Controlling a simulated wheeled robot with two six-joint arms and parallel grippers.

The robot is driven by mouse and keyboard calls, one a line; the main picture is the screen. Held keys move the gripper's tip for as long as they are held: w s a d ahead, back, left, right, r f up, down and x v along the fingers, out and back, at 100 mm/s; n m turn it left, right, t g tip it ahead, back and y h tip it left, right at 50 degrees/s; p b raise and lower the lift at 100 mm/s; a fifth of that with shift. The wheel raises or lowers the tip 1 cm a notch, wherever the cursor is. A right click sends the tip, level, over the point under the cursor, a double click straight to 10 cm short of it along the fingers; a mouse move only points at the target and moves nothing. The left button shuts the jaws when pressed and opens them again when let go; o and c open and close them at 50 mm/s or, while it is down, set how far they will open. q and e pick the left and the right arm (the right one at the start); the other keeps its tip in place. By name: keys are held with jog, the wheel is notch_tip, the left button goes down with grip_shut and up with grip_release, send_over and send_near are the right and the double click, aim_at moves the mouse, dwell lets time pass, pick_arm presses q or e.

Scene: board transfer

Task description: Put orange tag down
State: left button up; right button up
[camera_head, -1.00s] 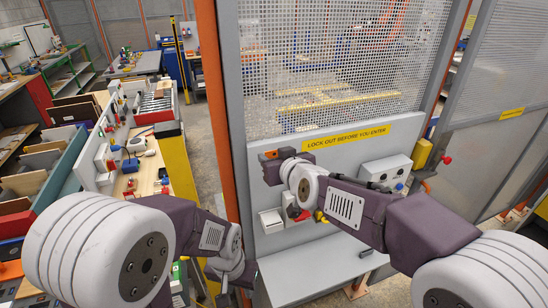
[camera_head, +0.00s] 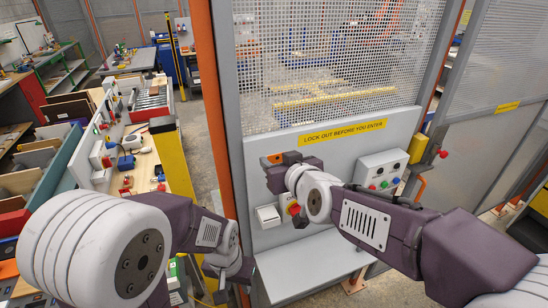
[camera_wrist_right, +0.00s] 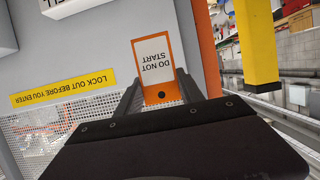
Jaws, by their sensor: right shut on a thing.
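The orange tag (camera_wrist_right: 161,62) has a white face reading DO NOT START and a dark hole near its gripped end. It sits between the two dark fingers of my right gripper (camera_wrist_right: 162,88), which is shut on it. In the head view the tag's orange edge (camera_head: 273,158) shows beside the right gripper (camera_head: 284,161), in front of the grey panel under the yellow sign. Whether the tag touches the panel is unclear. My left gripper (camera_head: 238,275) hangs low beside the panel's left edge; its finger gap is not clear.
The grey panel (camera_head: 345,150) carries a yellow LOCK OUT BEFORE YOU ENTER sign (camera_head: 342,132), a box with buttons (camera_head: 382,169) and a red knob (camera_head: 294,209). A grey ledge (camera_head: 310,265) juts out below. A cluttered workbench (camera_head: 140,165) stands left, near my left arm.

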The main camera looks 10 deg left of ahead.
jog(key=shift+s+d, duration=0.3)
jog(key=shift+s, duration=0.15)
jog(key=shift+r, duration=0.15)
dwell(0.4)
